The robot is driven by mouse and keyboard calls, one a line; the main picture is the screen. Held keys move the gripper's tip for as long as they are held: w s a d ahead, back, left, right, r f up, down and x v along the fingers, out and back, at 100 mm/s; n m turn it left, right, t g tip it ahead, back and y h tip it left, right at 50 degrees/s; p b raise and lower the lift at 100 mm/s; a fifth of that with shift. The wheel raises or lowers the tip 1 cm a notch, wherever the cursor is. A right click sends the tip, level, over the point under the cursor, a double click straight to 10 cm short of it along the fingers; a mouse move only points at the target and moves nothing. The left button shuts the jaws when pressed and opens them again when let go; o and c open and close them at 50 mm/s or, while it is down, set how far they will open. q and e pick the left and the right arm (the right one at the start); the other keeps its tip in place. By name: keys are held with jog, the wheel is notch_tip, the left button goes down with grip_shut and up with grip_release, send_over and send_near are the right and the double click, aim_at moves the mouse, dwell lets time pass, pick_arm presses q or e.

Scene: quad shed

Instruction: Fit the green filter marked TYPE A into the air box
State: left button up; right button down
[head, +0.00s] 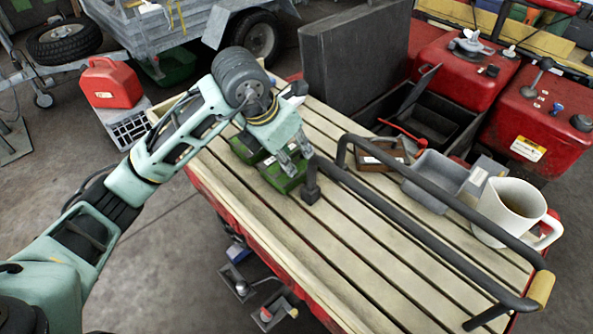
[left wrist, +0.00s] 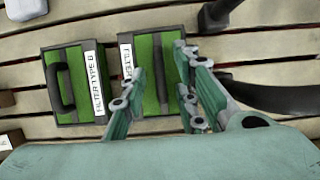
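Two green filters with dark frames lie side by side on the slatted wooden rack. In the left wrist view, the left filter (left wrist: 82,84) has a black handle and a label reading TYPE B. The other filter (left wrist: 150,50) is partly covered by my fingers, and its label letter cannot be read. It shows in the head view (head: 278,179) under my left gripper (head: 295,163). My left gripper's fingers (left wrist: 160,65) are apart above this filter, on either side of its dark handle. A dark open box (head: 432,122), possibly the air box, stands beyond the rack. My right gripper is out of view.
A black rail (head: 400,205) runs along the rack near the gripper. A mug (head: 500,208), a grey tray (head: 436,180) and a small wooden box (head: 378,155) stand to the right. A tall dark panel (head: 355,60) rises behind. The rack's front slats are clear.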

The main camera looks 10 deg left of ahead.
pick_arm(q)
jog(key=shift+a+f, duration=0.15)
jog(key=shift+f, duration=0.15)
grip_shut()
jog(key=shift+s, duration=0.1)
